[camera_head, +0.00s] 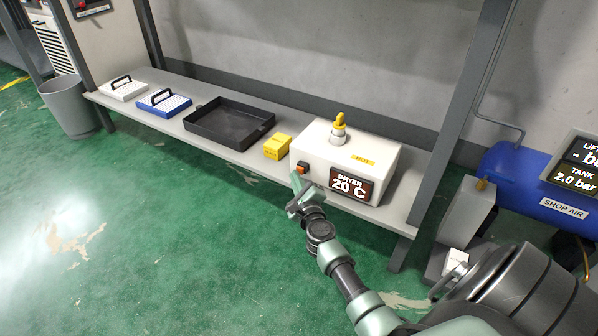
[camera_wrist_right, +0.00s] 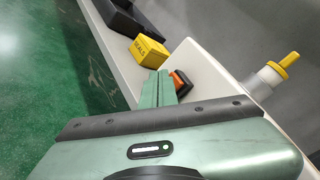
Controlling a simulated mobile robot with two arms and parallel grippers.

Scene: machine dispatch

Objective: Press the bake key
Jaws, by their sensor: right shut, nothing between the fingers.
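A white dryer box (camera_head: 342,150) stands on the low shelf, with a dark display reading "DRYER 20 C" (camera_head: 350,186) and a yellow "HOT" label. A small orange key in a dark housing (camera_head: 302,167) sits on its front at the left; it also shows in the right wrist view (camera_wrist_right: 180,82). No "bake" lettering is readable. My right gripper (camera_head: 296,182) is shut and empty, its fingertips (camera_wrist_right: 157,78) just in front of the orange key. I cannot tell whether they touch it; the fingers partly cover the key in the wrist view. My left gripper is not in view.
A yellow box (camera_head: 277,146) marked "SEALS" in the wrist view stands left of the dryer. A black tray (camera_head: 229,145), a blue-and-white case (camera_head: 164,102) and a white case (camera_head: 122,88) lie farther left. A yellow-topped fitting (camera_head: 340,125) rises from the dryer. Green floor is open in front.

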